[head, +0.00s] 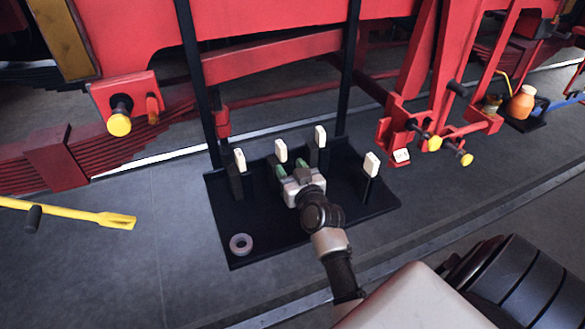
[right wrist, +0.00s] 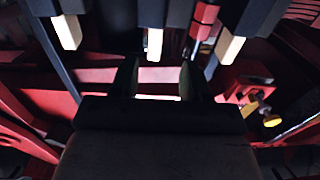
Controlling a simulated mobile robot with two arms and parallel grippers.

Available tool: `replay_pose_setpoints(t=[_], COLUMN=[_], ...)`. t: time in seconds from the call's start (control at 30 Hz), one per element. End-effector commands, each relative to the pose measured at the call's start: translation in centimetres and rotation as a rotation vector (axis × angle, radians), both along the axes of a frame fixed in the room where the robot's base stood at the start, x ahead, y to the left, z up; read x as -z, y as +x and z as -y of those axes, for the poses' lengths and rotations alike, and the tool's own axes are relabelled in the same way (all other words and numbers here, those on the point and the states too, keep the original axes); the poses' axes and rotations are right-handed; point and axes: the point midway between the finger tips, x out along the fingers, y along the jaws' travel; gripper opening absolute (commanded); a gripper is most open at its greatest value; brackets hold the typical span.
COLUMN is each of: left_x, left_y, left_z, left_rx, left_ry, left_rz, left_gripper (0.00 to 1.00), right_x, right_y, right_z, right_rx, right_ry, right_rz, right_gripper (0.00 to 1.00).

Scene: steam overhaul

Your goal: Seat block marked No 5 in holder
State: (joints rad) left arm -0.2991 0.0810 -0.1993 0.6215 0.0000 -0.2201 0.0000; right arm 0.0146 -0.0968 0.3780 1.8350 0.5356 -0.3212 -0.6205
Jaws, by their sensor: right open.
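Several cream blocks stand upright in black holders on a black board in the head view: one at the left (head: 240,160), one near the middle (head: 281,151), one behind (head: 320,136) and one at the right (head: 372,164). I cannot read a number on any of them. My right gripper (head: 291,168) is open, its green-tipped fingers low over the board just in front of the middle block's holder. In the right wrist view its fingers (right wrist: 158,82) are apart, with a cream block (right wrist: 154,44) beyond them. My left gripper is not in view.
The black board (head: 290,232) lies on the grey floor, with a grey ring (head: 241,244) at its front left corner. Black uprights and red frames stand behind. A small white marked piece (head: 401,155) is by the red stand, a yellow bar (head: 75,213) at the left.

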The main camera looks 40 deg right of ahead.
Motion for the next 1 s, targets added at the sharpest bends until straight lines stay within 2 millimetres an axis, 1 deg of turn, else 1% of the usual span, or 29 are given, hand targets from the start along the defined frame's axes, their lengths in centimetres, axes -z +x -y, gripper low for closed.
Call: replay_pose_setpoints(t=[0.1, 0.27, 0.7, 0.83, 1.0], left_x=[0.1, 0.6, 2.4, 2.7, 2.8], left_y=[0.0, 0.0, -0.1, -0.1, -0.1], left_z=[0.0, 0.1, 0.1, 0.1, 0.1], left_rx=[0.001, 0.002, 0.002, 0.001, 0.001], left_ry=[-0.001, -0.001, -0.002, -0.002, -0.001], left_rz=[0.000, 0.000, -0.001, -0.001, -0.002], left_gripper=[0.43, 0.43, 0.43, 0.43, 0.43], right_x=[-0.2, -0.1, 0.0, 0.0, -0.1], right_y=[0.5, 1.7, 6.5, 7.4, 7.9], right_z=[0.6, 0.9, 2.0, 2.2, 2.4], right_rx=[0.023, 0.025, 0.023, 0.022, 0.023], right_ry=[0.003, 0.004, 0.003, 0.003, 0.002], right_rz=[0.024, 0.027, 0.023, 0.021, 0.021], right_gripper=[0.47, 0.47, 0.47, 0.47, 0.47])
